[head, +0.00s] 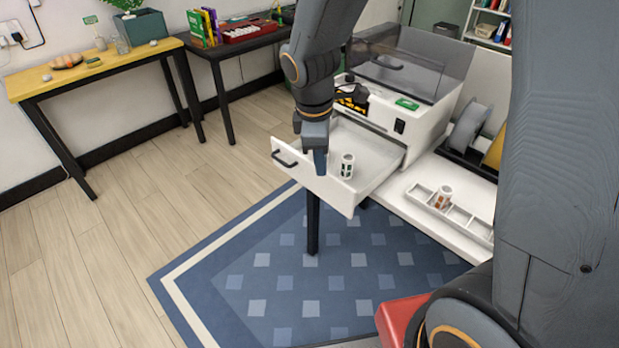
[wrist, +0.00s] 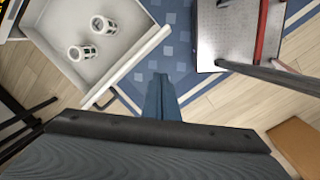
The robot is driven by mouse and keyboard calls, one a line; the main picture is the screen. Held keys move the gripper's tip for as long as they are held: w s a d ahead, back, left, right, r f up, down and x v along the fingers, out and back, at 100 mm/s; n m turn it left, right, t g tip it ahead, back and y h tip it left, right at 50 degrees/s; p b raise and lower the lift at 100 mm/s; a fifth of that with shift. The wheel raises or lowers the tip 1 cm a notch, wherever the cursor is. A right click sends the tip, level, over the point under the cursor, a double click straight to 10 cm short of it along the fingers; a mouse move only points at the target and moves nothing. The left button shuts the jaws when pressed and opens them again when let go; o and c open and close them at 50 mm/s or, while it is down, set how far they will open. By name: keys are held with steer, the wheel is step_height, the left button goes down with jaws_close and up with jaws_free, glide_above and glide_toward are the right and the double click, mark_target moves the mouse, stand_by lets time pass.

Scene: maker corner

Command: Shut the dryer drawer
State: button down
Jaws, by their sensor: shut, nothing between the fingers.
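The white dryer (head: 425,118) stands on a white table, with a smoky clear lid on top. Its drawer (head: 375,150) is pulled well out, with a dark handle (head: 284,158) on the front panel. A small white spool with dark markings (head: 347,165) is in the drawer; the wrist view shows two spools (wrist: 103,25) (wrist: 82,52) there. My gripper (head: 320,170) is shut and empty, pointing down by the drawer's front panel. In the wrist view its fingertips (wrist: 161,82) are just outside the front panel (wrist: 125,68), to the right of the handle (wrist: 103,99). Contact cannot be told.
A white divided tray (head: 452,213) holding an orange-marked spool (head: 444,197) lies right of the drawer. A grey spool on a dark stand (head: 470,125) is behind it. A red object (head: 400,315) is low in front. Open floor (head: 130,240) lies to the left.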

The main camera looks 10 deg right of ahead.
mark_target(306, 177)
steer(key=w+a+f+n, duration=0.3)
steer(key=w+a+n, duration=0.3)
steer(key=n, duration=0.4)
steer(key=shift+h, duration=0.4)
steer(key=shift+w+d+f+p, duration=0.45)
steer(key=shift+d+f, duration=0.2)
steer(key=shift+f, duration=1)
steer(key=shift+w+d+f+p, duration=0.3)
steer(key=shift+w+d+f, duration=0.3)
steer(key=shift+f, duration=1.05)
steer(key=shift+w+d+f+p, duration=0.4)
steer(key=shift+d+f, duration=0.35)
steer(key=shift+f, duration=0.9)
